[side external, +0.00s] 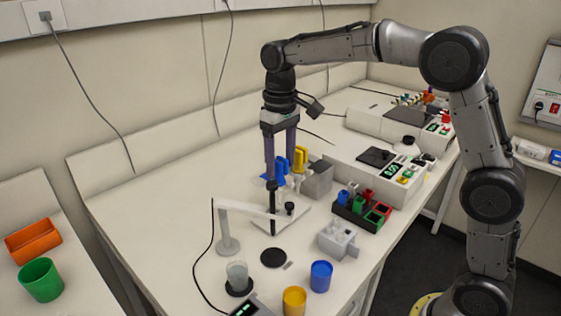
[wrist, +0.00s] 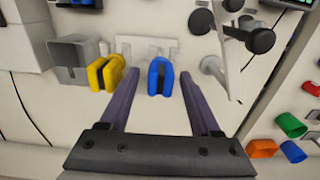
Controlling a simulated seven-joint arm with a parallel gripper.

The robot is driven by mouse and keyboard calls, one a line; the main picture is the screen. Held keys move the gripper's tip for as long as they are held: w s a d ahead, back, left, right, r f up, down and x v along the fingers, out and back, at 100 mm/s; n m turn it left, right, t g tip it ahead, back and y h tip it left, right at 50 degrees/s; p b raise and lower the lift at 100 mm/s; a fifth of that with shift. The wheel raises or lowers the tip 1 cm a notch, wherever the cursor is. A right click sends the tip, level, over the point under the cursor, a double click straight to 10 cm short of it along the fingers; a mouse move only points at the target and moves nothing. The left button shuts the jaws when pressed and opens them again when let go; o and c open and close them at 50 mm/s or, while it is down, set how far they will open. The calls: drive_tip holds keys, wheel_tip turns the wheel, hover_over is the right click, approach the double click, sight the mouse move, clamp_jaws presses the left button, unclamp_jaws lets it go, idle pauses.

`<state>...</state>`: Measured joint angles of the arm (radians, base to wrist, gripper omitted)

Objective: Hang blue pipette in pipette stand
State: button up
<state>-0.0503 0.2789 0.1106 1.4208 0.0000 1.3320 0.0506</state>
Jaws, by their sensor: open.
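My gripper (wrist: 158,76) is open and points down over the bench; its two purple fingers also show in the side view (side external: 280,160). The blue pipette (wrist: 160,78) shows between the fingertips in the wrist view, with gaps on both sides. In the side view the blue pipette (side external: 280,170) is partly behind the fingers. A yellow pipette (wrist: 105,72) is beside it, outside the left finger, and also shows in the side view (side external: 300,158). The pale pipette stand (wrist: 145,45) is just beyond both. I cannot tell whether the blue pipette hangs on it.
A grey box (side external: 318,180) stands close beside the pipettes. A white arm-like stand (side external: 229,243) and a dark upright piece (side external: 273,212) are in front. A rack of coloured blocks (side external: 350,208), a blue cup (side external: 321,274) and a yellow cup (side external: 294,300) are nearby.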

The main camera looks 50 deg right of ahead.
drive_tip(key=shift+r, duration=3.25)
drive_tip(key=r, duration=0.1)
drive_tip(key=s+r, duration=0.1)
drive_tip(key=r, duration=0.1)
drive_tip(key=shift+s+d+t, duration=0.15)
drive_tip(key=shift+s+t, duration=0.1)
drive_tip(key=shift+t, duration=0.15)
drive_tip(key=s+d+r+t, duration=0.1)
drive_tip(key=s+r+t, duration=0.15)
drive_tip(key=s, duration=1.25)
drive_tip(key=s+f+t, duration=0.2)
drive_tip(key=s+f, duration=0.9)
drive_tip(key=f, duration=0.1)
drive_tip(key=shift+d+f, duration=0.3)
drive_tip(key=shift+d, duration=0.15)
